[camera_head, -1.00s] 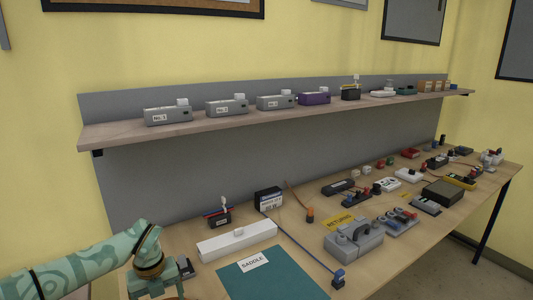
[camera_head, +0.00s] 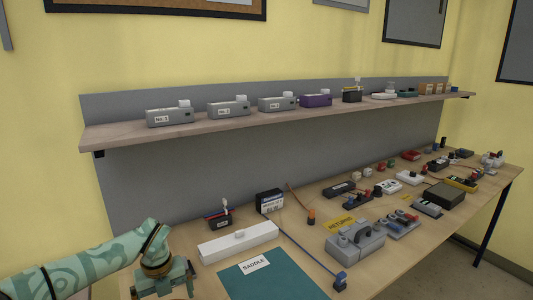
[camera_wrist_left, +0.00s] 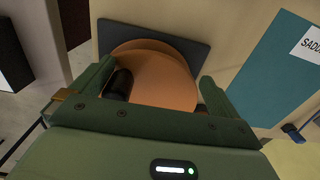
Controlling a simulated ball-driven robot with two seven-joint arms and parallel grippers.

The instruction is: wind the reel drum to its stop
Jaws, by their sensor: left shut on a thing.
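The reel drum (camera_wrist_left: 158,80) is a round orange disc on a dark grey base plate (camera_wrist_left: 197,51) in the left wrist view. My left gripper (camera_wrist_left: 155,90) has one finger on each side of the drum and is shut on it. A dark cylindrical knob (camera_wrist_left: 120,83) shows just inside the left finger. The gripper's palm hides the near part of the drum. In the head view my left gripper (camera_head: 165,283) is low at the left end of the bench, and the drum cannot be made out there. My right gripper is not in view.
A teal mat (camera_head: 280,277) with a SADDLE label lies right of my left gripper. A white box (camera_head: 238,242) stands behind it. A grey device (camera_head: 355,243) and several small parts fill the bench to the right. A shelf (camera_head: 270,114) runs above.

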